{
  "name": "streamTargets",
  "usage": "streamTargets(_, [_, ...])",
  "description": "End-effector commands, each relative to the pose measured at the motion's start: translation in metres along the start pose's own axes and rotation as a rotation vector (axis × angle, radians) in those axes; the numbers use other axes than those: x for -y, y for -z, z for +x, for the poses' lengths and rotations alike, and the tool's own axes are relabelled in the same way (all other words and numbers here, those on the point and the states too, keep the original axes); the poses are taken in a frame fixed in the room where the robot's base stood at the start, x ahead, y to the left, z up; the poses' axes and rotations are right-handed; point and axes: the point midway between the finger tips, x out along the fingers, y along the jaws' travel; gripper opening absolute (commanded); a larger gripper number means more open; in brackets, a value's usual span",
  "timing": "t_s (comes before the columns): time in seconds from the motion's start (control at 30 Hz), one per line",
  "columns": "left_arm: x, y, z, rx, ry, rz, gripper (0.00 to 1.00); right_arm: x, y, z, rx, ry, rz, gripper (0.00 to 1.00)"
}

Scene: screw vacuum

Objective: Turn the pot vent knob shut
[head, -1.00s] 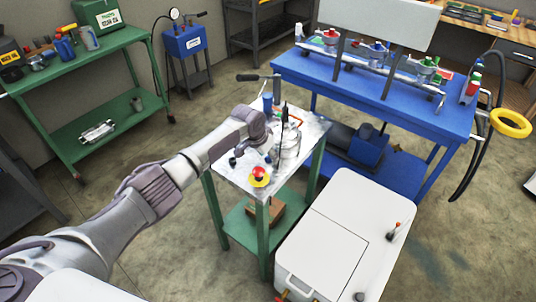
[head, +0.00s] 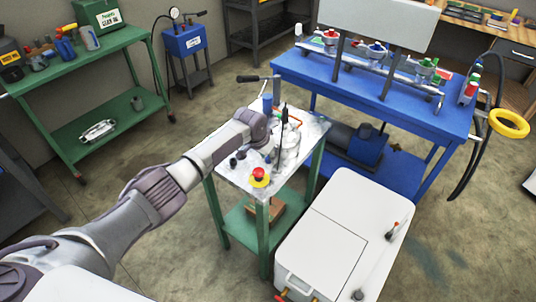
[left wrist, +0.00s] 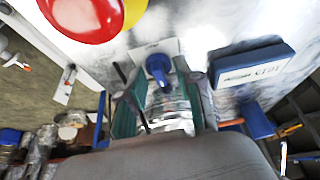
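A shiny metal pot (head: 288,150) stands on the small metal-topped green table (head: 313,132). In the left wrist view a blue knob (left wrist: 158,68) shows near the middle, with shiny metal (left wrist: 172,108) below it. I cannot tell for certain that this knob is the pot's vent knob. My left gripper (left wrist: 165,100) appears open, with two dark fingers apart and nothing visibly held between them. In the head view my left wrist (head: 252,127) is over the table, left of the pot, and hides part of the tabletop. My right gripper is in neither view.
A red mushroom button (head: 259,174) on a yellow base sits at the table's near corner; it looms close in the wrist view (left wrist: 82,18). A white cabinet (head: 335,235) stands right in front. A blue bench (head: 385,95) is behind. Open floor lies left.

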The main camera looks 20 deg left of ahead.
Motion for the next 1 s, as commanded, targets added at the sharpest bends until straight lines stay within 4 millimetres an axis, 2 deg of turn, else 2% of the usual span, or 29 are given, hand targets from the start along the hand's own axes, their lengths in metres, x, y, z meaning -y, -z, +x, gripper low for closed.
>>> streamTargets(0.03, [0.000, 0.000, 0.000, 0.000, 0.000, 0.000, 0.47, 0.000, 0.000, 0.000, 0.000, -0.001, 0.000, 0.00])
streamTargets(0.07, [0.000, 0.000, 0.000, 0.000, 0.000, 0.000, 0.52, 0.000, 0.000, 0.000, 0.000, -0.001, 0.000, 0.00])
streamTargets(0.37, [0.000, 0.000, -0.001, 0.000, 0.000, 0.001, 0.52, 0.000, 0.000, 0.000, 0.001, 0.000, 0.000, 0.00])
streamTargets(0.53, [0.001, 0.000, -0.011, -0.001, -0.001, 0.002, 0.52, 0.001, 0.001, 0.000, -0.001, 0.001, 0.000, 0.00])
streamTargets(0.67, [0.001, -0.001, -0.031, -0.001, 0.001, 0.004, 0.52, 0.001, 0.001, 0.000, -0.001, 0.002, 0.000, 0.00])
streamTargets(1.0, [0.001, 0.000, -0.100, -0.002, 0.001, 0.001, 0.52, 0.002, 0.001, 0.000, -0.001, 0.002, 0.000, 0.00])
